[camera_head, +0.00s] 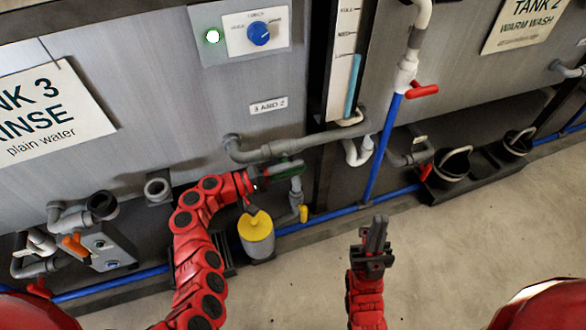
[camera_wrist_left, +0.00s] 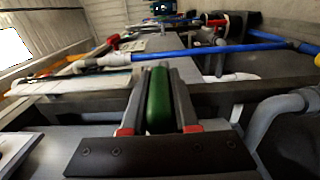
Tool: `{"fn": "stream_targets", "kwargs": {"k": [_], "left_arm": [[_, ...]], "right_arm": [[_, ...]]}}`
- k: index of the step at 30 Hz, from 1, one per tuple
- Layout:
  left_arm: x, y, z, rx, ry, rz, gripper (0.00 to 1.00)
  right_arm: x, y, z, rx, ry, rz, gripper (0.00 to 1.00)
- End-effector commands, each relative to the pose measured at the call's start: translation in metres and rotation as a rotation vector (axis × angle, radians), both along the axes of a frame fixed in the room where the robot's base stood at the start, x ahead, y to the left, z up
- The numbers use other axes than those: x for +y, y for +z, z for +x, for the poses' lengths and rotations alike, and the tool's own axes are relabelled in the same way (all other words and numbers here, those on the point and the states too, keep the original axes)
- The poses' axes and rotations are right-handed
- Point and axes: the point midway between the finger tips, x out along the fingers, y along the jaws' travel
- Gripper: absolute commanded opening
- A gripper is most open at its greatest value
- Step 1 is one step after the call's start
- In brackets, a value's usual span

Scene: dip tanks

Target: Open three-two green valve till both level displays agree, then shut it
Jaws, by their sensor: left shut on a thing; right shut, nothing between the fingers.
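The green valve handle (camera_head: 293,166) is on the grey pipe below the "3 AND 2" label (camera_head: 269,105). My left gripper (camera_head: 280,172) is shut on it, and the jaws partly hide it. In the left wrist view the green handle (camera_wrist_left: 158,100) lies lengthwise between the two fingers. A level display (camera_head: 345,70) with a scale stands between the tanks; its blue column (camera_head: 352,87) reaches a bit below the middle mark. I cannot make out a second level display clearly. My right gripper (camera_head: 376,235) is shut and empty, over the bare floor.
A red valve handle (camera_head: 423,91) sits on the blue riser pipe at right. An orange handle (camera_head: 75,245) is at lower left. A yellow-topped canister (camera_head: 257,235) stands just below my left gripper. A blue knob (camera_head: 258,33) is on the upper panel.

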Motion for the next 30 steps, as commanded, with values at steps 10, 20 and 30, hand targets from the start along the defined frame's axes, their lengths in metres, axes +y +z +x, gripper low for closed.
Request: {"fn": "stream_targets", "kwargs": {"k": [10, 20, 30], "left_arm": [[-0.001, 0.000, 0.000, 0.000, -0.002, -0.002, 0.57], [0.010, 0.001, -0.004, 0.001, -0.001, 0.000, 0.57], [0.090, 0.000, -0.029, 0.001, 0.003, 0.001, 0.57]], "right_arm": [[0.000, 0.000, 0.000, 0.000, 0.000, 0.000, 0.00], [0.000, 0.002, 0.000, 0.000, 0.000, 0.000, 0.00], [0.000, 0.014, 0.000, 0.000, 0.000, 0.000, 0.00]]}}
